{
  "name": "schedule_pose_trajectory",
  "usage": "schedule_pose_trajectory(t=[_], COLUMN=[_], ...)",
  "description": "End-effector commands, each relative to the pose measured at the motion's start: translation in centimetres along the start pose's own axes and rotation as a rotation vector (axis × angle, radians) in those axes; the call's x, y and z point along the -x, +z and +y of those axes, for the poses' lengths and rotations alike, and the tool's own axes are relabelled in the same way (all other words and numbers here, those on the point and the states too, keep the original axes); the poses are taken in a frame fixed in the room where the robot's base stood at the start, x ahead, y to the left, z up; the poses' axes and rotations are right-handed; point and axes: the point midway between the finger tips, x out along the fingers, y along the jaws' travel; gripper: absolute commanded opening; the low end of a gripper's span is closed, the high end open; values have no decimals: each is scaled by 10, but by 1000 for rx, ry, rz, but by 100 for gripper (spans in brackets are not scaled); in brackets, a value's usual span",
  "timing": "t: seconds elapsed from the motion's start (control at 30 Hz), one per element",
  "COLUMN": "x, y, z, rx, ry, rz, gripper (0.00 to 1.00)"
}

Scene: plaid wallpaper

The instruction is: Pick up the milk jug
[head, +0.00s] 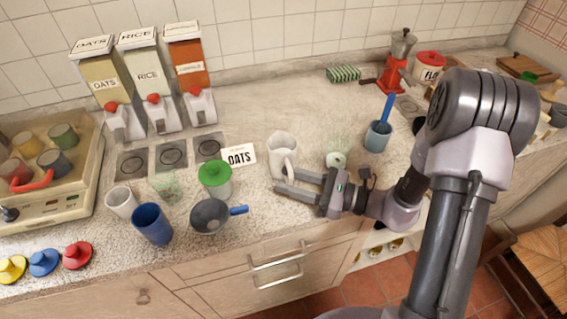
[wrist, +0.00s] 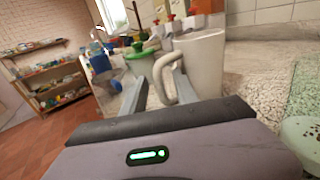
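The white milk jug (head: 281,152) stands upright on the speckled counter, with its handle toward the front right. My gripper (head: 284,180) is low over the counter at the jug's handle side, fingers pointing left. In the wrist view the jug (wrist: 204,62) is just ahead and to the right. Its handle (wrist: 160,80) shows between the two spread fingers of my gripper (wrist: 156,88), closer to the right finger. The fingers are open; whether one touches the handle cannot be told.
A green-lidded jar (head: 215,178), a dark pan (head: 210,217) with a blue handle and an OATS card (head: 239,157) are left of the jug. Bare counter lies behind the jug.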

Motion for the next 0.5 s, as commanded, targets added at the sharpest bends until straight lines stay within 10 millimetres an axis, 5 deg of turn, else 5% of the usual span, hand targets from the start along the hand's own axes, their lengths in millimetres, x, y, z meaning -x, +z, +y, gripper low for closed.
schedule_pose_trajectory(t=[0.07, 0.23, 0.5], x=[0, 0, 0], y=[0, 0, 0], z=[0, 0, 0], rx=[0, 0, 0], ry=[0, 0, 0], rz=[0, 0, 0], gripper=[32, 0, 0])
